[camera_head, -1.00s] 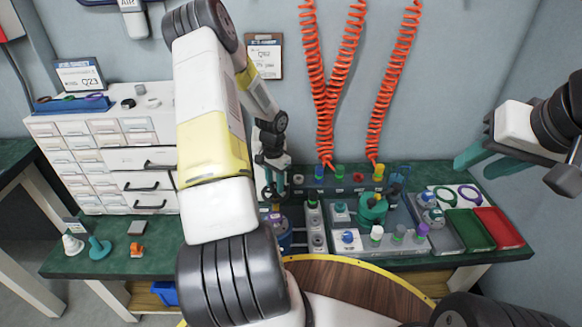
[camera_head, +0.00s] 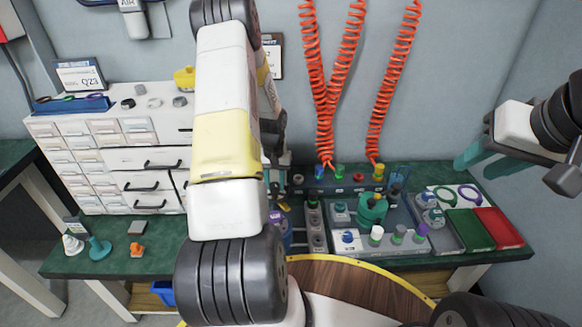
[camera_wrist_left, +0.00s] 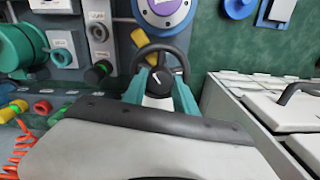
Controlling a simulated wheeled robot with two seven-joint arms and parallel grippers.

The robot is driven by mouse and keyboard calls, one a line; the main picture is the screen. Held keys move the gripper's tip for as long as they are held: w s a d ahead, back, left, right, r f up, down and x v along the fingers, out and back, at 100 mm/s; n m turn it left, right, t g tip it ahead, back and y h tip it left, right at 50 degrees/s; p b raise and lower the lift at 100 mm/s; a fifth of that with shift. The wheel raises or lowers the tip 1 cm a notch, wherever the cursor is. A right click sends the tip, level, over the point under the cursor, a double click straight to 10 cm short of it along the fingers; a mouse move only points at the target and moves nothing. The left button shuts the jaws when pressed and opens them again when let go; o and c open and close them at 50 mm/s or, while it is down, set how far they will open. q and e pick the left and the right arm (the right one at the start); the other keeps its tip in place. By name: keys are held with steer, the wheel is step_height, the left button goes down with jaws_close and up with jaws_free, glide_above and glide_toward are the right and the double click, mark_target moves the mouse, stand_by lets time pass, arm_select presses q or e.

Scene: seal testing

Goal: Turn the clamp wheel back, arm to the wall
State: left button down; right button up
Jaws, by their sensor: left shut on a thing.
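The black clamp wheel (camera_wrist_left: 178,49) shows as a ring with a knob carrying a white line at its middle, in the left wrist view. My left gripper (camera_wrist_left: 160,88) has its teal fingers at either side of the knob, inside the wheel's near rim, and is shut on the wheel. In the head view my left arm hides most of this gripper and wheel. A blue cylinder with a purple top (camera_head: 279,230) stands close by; it also shows past the wheel in the left wrist view (camera_wrist_left: 164,8). My right gripper (camera_head: 480,160) is open and empty over the bench's right side.
A white drawer cabinet (camera_head: 110,112) stands left of my left arm. A test station with a green round part (camera_head: 371,208) and several small caps lies to the right. Green (camera_head: 469,230) and red (camera_head: 500,228) trays sit at far right. Orange coiled hoses (camera_head: 323,90) hang behind.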

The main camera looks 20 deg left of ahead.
arm_select(q)
steer(key=n, duration=1.3)
steer(key=shift+n, duration=0.4)
steer(key=n, duration=1)
steer(key=shift+n, duration=2)
steer(key=c, duration=1)
jaws_free()
steer(key=shift+o, duration=0.2)
